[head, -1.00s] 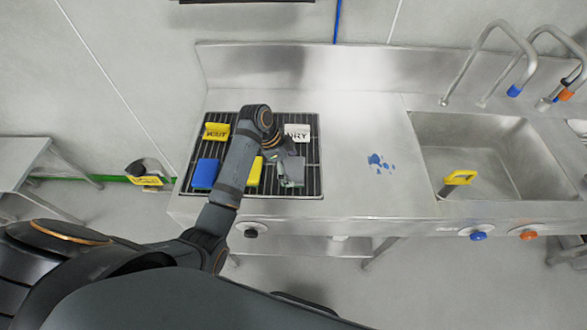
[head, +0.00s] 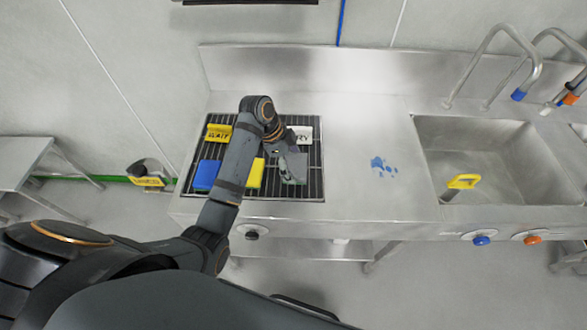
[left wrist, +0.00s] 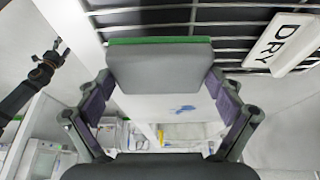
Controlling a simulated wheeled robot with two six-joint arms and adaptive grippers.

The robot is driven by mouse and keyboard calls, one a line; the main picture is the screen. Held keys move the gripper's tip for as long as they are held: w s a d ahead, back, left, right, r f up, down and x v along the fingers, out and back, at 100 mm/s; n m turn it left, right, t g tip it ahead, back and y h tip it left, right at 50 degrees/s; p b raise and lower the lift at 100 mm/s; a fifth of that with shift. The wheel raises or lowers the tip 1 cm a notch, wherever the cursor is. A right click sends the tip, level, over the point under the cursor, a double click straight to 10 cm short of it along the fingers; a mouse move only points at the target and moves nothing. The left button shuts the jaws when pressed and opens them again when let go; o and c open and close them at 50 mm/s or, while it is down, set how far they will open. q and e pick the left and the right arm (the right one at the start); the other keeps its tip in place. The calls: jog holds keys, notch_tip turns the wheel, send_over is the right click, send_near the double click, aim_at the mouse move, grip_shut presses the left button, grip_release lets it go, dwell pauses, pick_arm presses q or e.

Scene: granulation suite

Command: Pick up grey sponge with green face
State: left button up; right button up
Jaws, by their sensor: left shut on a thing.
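The grey sponge with a green face (left wrist: 160,68) is between the two fingers of my left gripper (left wrist: 160,100) in the left wrist view. Its grey side faces the camera and a green strip shows along its top edge. In the head view the sponge (head: 293,169) shows at the right part of the black rack, partly covered by my left gripper (head: 285,152). The left gripper is shut on it. Whether the sponge is clear of the rack cannot be told.
The black slatted rack (head: 312,190) also holds a blue sponge (head: 206,174), a yellow sponge (head: 256,173), a yellow WAIT sign (head: 218,132) and a white DRY sign (head: 302,134). Blue spots (head: 383,167) mark the counter. A sink (head: 500,160) with a yellow-handled tool (head: 464,181) is right.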

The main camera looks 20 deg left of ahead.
aim_at(297, 174)
pick_arm(q)
jog(key=s+r, duration=0.3)
jog(key=shift+d+r+b, duration=0.2)
jog(key=shift+d+b, duration=0.05)
jog(key=shift+b, duration=0.15)
jog(key=r+p, duration=0.1)
jog(key=s+r+p, duration=0.1)
jog(key=r+p, duration=0.1)
jog(key=shift+s+d+r, duration=0.1)
jog(key=shift+s+r, duration=0.05)
jog(key=shift+s, duration=0.15)
jog(key=s+d+r+p, duration=0.1)
jog(key=s+r+p, duration=0.2)
jog(key=s, duration=0.6)
jog(key=shift+s+d+p, duration=0.15)
jog(key=shift+p, duration=1.05)
